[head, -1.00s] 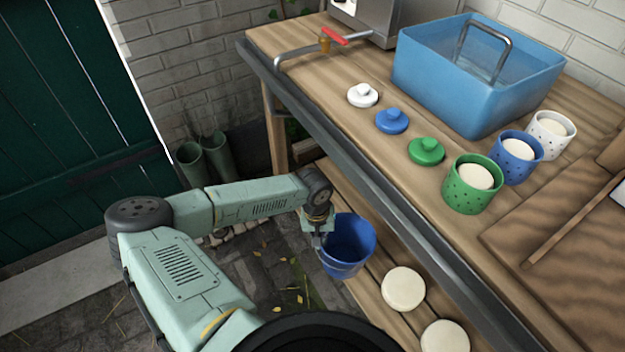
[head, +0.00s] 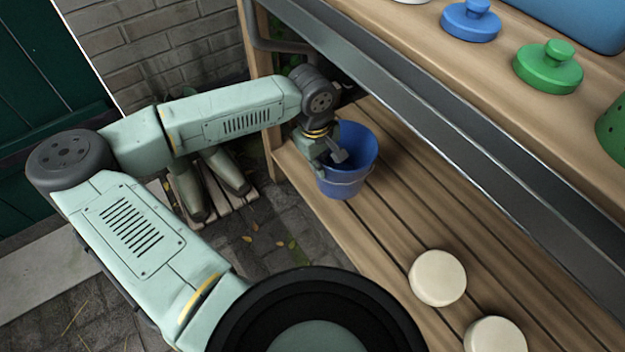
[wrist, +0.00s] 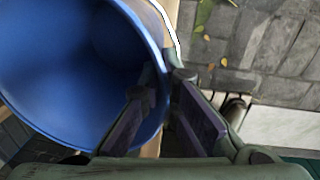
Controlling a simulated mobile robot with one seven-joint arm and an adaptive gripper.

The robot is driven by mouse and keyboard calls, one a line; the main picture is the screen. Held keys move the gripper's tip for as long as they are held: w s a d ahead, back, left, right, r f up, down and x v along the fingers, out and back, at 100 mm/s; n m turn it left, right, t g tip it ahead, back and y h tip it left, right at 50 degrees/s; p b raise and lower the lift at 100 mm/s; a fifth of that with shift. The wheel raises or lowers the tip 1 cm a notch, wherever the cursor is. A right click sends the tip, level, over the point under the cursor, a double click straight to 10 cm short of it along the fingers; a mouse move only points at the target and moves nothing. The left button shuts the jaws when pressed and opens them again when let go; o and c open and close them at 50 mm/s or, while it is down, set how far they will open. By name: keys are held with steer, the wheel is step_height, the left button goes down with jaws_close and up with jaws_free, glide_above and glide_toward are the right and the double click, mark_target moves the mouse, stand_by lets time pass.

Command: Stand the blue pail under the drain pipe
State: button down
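The blue pail (head: 347,180) is at the far left part of the lower shelf, close to its front edge, and looks slightly tilted. I cannot tell whether its base touches the boards. My gripper (head: 335,156) is at the pail's left rim. In the wrist view the pail (wrist: 60,75) fills the left side, and my gripper (wrist: 160,84) has one finger inside the rim and one outside, closed on the wall. A grey bent pipe (head: 254,38), apparently the drain pipe, shows at the bench's far left end, above and left of the pail. Its outlet is not clear.
Two pale round discs (head: 438,278) lie on the lower shelf (head: 400,215) to the right. The worktop's dark front edge (head: 430,110) overhangs the shelf. Blue (head: 470,22) and green (head: 548,68) lids sit on top. Boots (head: 225,170) stand at the wall. Shelf boards between pail and discs are clear.

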steer(key=s+f+n+b, duration=0.4)
steer(key=s+n+b, duration=0.1)
steer(key=b, duration=0.7)
steer(key=w+a+f+b, duration=0.2)
steer(key=w, duration=0.5)
steer(key=w+a+f+b, duration=0.3)
steer(key=w, duration=0.5)
steer(key=shift+w+a, duration=0.2)
steer(key=shift+a, duration=0.05)
steer(key=shift+f+b, duration=0.2)
steer(key=shift+b, duration=0.15)
steer(key=c, duration=1.8)
jaws_free()
